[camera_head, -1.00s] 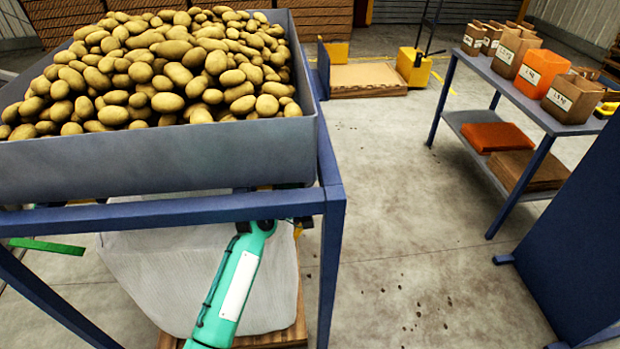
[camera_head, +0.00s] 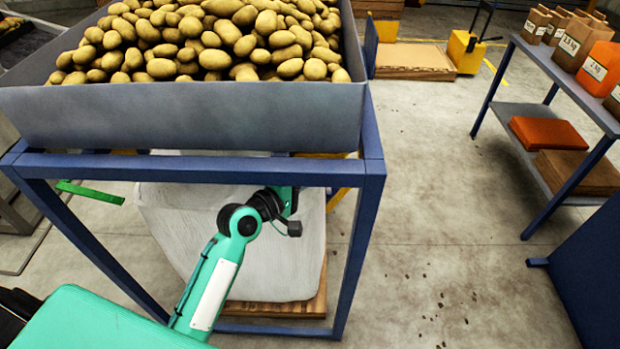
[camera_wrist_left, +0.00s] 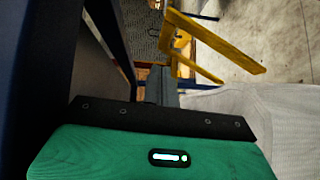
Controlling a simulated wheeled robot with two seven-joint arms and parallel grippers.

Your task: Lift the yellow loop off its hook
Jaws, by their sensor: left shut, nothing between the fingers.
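A yellow angular band (camera_wrist_left: 215,42) shows in the left wrist view, ahead of the fingers and to their upper right. I cannot tell whether it is the loop, and I make out no hook. Part of something yellow (camera_head: 340,197) also shows behind the table frame in the head view. My left gripper (camera_wrist_left: 164,84) is shut and empty, its fingers seen edge-on near the lower end of the yellow band; contact is unclear. In the head view the left arm reaches under the potato bin, and the frame rail hides the gripper. My right gripper is not in view.
A grey bin (camera_head: 190,115) of potatoes stands on a blue frame (camera_head: 362,230) above the arm. A white bulk bag (camera_head: 300,260) stands below on a wooden pallet (camera_head: 300,306). A shelf (camera_head: 520,125) with boxes is at right.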

